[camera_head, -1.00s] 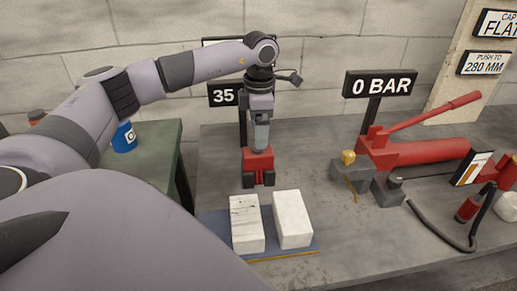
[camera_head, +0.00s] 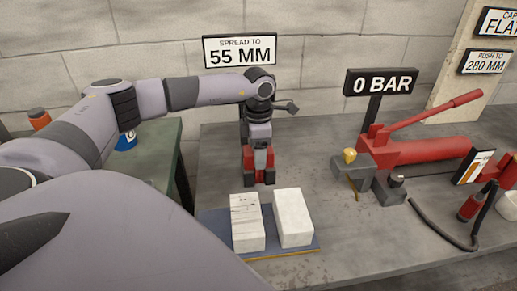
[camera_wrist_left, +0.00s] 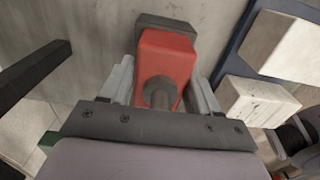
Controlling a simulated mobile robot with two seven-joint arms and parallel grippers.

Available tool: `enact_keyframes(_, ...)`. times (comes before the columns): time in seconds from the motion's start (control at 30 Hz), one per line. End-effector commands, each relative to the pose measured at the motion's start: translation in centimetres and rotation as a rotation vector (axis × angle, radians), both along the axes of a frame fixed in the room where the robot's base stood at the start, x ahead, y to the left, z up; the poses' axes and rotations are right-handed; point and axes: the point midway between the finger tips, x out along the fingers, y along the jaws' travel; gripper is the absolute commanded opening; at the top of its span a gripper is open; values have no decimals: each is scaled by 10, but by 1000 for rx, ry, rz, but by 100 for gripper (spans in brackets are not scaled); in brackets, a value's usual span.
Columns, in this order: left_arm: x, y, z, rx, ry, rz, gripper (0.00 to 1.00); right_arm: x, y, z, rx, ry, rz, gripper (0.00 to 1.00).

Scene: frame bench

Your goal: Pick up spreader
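The spreader (camera_head: 248,163) is a red block with dark jaws at its lower end, upright on the bench behind the two pale blocks. My left gripper (camera_head: 258,150) points down over it, its grey fingers lowered alongside the red body. In the left wrist view, the red spreader (camera_wrist_left: 160,60) lies between the two fingers of my left gripper (camera_wrist_left: 163,88), with a grey round stub facing the palm. The fingers look open, with a thin gap at the left one; contact at the right one is unclear. My right gripper is out of view.
Two pale blocks (camera_head: 293,217) stand on a blue mat (camera_head: 285,254) just in front of the spreader. A red hand pump (camera_head: 420,152) with a black hose (camera_head: 440,235) is to the right. A "55 MM" sign (camera_head: 240,51) stands behind. Bare bench lies between mat and pump.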

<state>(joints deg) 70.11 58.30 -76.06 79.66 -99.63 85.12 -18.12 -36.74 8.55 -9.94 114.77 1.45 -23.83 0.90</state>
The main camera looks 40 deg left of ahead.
Motion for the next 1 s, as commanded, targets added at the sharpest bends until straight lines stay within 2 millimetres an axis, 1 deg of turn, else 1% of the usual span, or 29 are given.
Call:
enact_keyframes(0.03, 0, 0, 0, 0, 0, 0, 44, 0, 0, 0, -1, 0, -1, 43)
enact_keyframes(0.07, 0, 0, 0, 0, 0, 0, 34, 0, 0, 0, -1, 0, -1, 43)
enact_keyframes(0.1, 0, 0, 0, -1, -1, 0, 21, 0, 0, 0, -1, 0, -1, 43)
enact_keyframes(0.17, 0, 0, 0, -1, -1, 0, 2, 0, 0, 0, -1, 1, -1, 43)
enact_keyframes(0.2, 0, 0, 0, -1, -1, 0, 0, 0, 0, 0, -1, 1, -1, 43)
enact_keyframes(0.23, 2, 0, 3, -2, -6, 0, 0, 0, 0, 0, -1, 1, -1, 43)
enact_keyframes(0.5, 2, -1, 4, -2, -6, 0, 0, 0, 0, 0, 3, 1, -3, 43)
enact_keyframes(0.67, 2, -1, 13, -3, -9, 0, 0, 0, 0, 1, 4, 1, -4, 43)
enact_keyframes(0.77, 2, -1, 23, -3, -8, 0, 0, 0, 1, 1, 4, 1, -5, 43)
enact_keyframes(0.87, 2, 0, 37, -2, -10, 0, 0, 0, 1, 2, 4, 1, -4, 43)
enact_keyframes(1.0, 2, 0, 63, -2, -11, 1, 0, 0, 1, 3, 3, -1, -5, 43)
